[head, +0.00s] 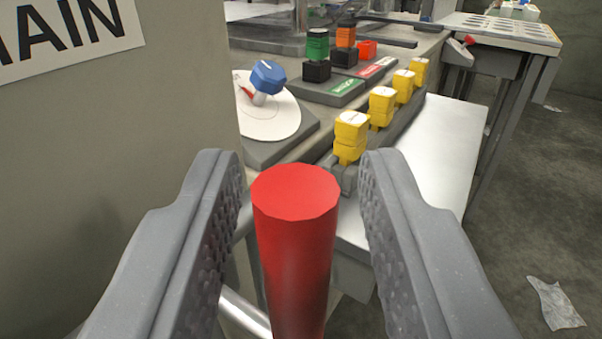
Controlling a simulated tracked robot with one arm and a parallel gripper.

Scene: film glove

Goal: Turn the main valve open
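A red cylindrical handle (294,240) stands in the lower middle of the head view, its flat end towards me. It looks like the lever of the main valve; the valve body is not in view. My gripper (302,185) is open, with one grey padded finger on each side of the handle. There are gaps between the handle and both fingers. A silver pipe (243,312) shows below, partly hidden by the handle and the left finger. A sign (68,32) ending in "AIN" is on the wall at upper left.
A grey wall or panel (175,85) fills the left. Ahead, a bench holds a blue knob (267,77) on a white dial, several yellow blocks (351,135), and green (317,45) and orange (346,36) pieces. A paper scrap (556,304) lies on the floor at right.

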